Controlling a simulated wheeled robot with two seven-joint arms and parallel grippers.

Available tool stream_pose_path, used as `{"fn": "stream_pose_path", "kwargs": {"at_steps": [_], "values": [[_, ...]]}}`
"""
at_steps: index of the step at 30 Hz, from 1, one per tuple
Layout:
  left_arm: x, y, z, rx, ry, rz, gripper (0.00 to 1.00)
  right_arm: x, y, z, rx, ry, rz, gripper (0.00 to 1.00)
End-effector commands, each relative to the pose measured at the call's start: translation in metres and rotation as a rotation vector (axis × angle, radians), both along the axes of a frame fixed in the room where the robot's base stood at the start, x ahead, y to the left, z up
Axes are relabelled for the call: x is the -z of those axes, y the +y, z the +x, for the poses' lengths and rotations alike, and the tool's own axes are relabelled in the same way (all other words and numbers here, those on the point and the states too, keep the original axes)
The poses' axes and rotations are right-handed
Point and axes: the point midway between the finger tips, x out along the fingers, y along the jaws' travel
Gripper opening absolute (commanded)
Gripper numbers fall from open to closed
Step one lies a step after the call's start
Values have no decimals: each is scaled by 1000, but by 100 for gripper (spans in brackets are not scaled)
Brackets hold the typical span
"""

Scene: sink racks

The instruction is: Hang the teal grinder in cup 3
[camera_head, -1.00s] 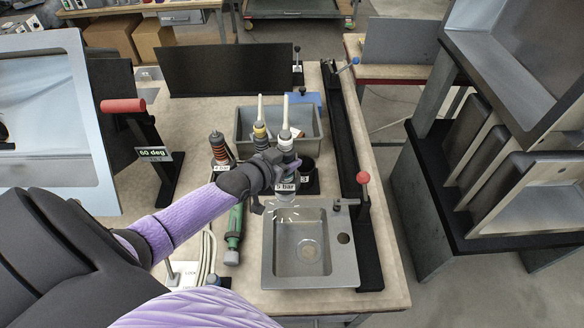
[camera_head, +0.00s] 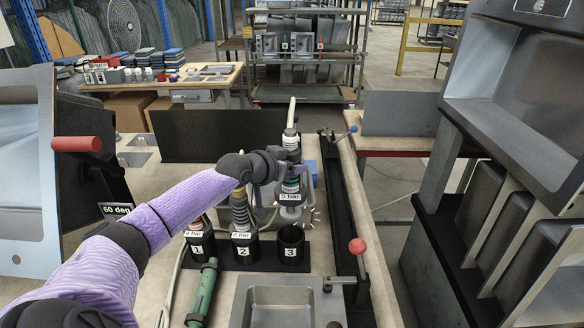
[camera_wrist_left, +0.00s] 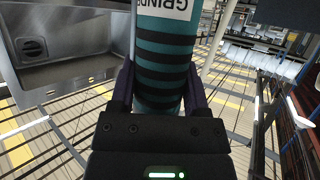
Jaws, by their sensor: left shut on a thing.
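The teal grinder (camera_head: 290,184) hangs upright in my left gripper (camera_head: 283,170), with a white "5 bar" label near its lower end. In the left wrist view, the two fingers are shut on its black-banded teal body (camera_wrist_left: 163,62). Cup 3 (camera_head: 290,251) is a black, empty-looking cup at the right end of the black holder (camera_head: 264,262). The grinder's lower end shows just above the cup's mouth, apart from it. How well they line up in depth is hard to tell. My right gripper is not in view.
Cup 1 (camera_head: 201,250) and cup 2 (camera_head: 244,251) hold tools. A green tool (camera_head: 202,294) lies in front of the holder. A sink (camera_head: 285,303) is at the front.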

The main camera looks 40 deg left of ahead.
Motion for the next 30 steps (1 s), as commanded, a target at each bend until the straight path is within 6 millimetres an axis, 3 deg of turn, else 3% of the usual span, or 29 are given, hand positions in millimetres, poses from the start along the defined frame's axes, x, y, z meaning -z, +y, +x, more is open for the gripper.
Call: {"fn": "stream_pose_path", "kwargs": {"at_steps": [2, 5, 20, 25, 30], "values": [[-4, 0, 0, -1, -4, 0, 0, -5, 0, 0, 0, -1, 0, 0], [8, 0, 0, 0, -3, -1, 0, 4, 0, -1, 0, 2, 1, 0], [82, 0, 0, 0, -1, 0, 0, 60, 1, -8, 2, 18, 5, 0], [106, 0, 0, 0, -1, 0, 0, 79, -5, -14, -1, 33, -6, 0], [115, 0, 0, 0, -4, 0, 0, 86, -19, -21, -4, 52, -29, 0]]}}
